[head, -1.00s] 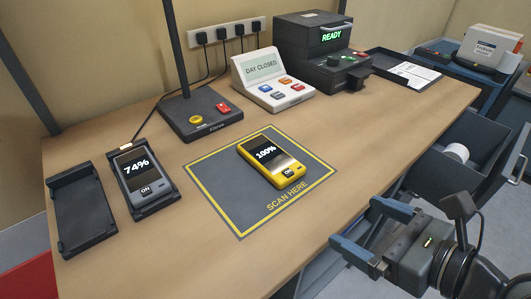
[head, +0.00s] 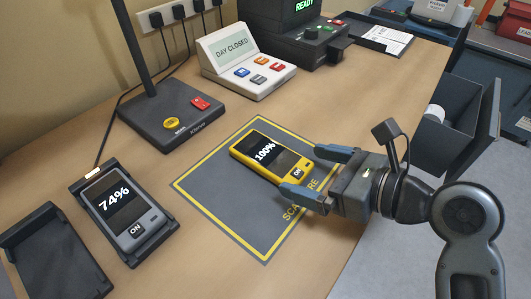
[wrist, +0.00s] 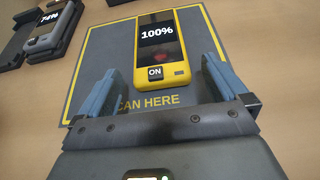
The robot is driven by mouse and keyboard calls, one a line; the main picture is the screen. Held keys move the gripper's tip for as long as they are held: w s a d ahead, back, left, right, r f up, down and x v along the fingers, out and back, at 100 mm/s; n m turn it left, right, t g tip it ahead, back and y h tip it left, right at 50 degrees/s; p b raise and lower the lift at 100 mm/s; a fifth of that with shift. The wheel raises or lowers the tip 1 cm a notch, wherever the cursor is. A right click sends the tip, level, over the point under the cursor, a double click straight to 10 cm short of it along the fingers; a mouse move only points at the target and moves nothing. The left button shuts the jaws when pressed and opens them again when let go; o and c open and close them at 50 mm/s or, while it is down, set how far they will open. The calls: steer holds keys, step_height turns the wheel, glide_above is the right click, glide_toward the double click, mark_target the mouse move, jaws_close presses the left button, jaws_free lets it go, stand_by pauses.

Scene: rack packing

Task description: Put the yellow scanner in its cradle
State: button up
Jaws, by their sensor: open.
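The yellow scanner (head: 271,157) lies face up on the grey scan mat (head: 211,191), its screen reading 100%. It also shows in the wrist view (wrist: 160,55), just ahead of my fingers. My gripper (head: 312,172) is open at the scanner's near end, with the fingers (wrist: 158,88) to either side and nothing between them that I can see held. An empty black cradle (head: 50,258) stands at the far left of the table. Beside it, a second cradle (head: 148,247) holds a grey scanner (head: 122,208) reading 74%.
A stand base (head: 165,119) with a post rises behind the mat. A white terminal (head: 246,62) reading DAY CLOSED and a dark machine (head: 310,40) stand behind it. The table (head: 330,109) is clear right of the mat. An open drawer (head: 455,130) is off its right edge.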

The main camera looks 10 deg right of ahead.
mark_target(276, 158)
steer(key=shift+r+x, duration=0.15)
steer(key=shift+x, duration=0.9)
steer(key=shift+r+x, duration=0.15)
steer(key=shift+x, duration=0.85)
steer(key=shift+r+x, duration=0.2)
steer(key=shift+x, duration=0.85)
steer(key=shift+w+a, duration=0.1)
steer(key=shift+a, duration=0.1)
steer(key=shift+c, duration=0.4)
steer(key=shift+r, duration=0.1)
steer(key=c, duration=1.1)
